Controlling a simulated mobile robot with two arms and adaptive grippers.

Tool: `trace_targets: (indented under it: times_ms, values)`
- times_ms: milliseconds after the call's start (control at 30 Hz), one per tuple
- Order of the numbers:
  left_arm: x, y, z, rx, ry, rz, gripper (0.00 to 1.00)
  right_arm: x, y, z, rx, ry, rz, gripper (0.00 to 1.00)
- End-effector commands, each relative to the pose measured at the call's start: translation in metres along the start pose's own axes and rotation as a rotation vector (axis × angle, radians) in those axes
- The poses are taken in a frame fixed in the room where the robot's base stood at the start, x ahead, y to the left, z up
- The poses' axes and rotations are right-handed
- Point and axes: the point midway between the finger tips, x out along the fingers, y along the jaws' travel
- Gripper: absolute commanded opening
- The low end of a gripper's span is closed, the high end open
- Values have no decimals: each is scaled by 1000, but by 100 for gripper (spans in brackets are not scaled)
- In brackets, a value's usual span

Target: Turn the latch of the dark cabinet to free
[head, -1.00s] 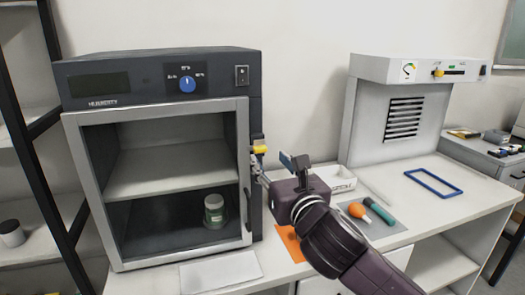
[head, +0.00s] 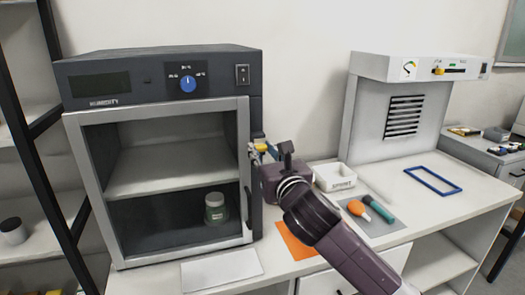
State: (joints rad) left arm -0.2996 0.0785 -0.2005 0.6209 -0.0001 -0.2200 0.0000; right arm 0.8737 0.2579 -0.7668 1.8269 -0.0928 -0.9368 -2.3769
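The dark cabinet (head: 155,62) stands at the left of the bench, with a grey-framed, see-through door at its front. Its latch, a small yellow piece (head: 260,147), sits at the right edge of the door frame, above the dark door handle (head: 247,203). My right gripper (head: 266,151) is at the latch, its fingertips close around or beside it. The fingers are small and partly hidden, so I cannot tell whether they touch or grip it. My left gripper is not in view.
A jar (head: 215,208) stands inside the cabinet. Right of my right arm are a white tray (head: 335,178), an orange bulb (head: 358,208), a green cylinder (head: 379,208) and a blue frame (head: 433,181). An orange sheet (head: 296,243) lies in front.

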Motion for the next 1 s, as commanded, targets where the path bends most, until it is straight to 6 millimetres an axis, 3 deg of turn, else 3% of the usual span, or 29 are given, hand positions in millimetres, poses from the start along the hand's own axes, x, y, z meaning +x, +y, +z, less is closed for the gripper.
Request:
trace_targets:
  times_ms: [200, 567, 1000]
  values:
    - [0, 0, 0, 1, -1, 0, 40, 0, 0, 0, 0, 1, -1, 0]
    - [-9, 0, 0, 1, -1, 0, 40, 0, 0, 1, 77, 3, 0, 0]
    - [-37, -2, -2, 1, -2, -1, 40, 0, 0, 2, 442, 3, 0, 0]
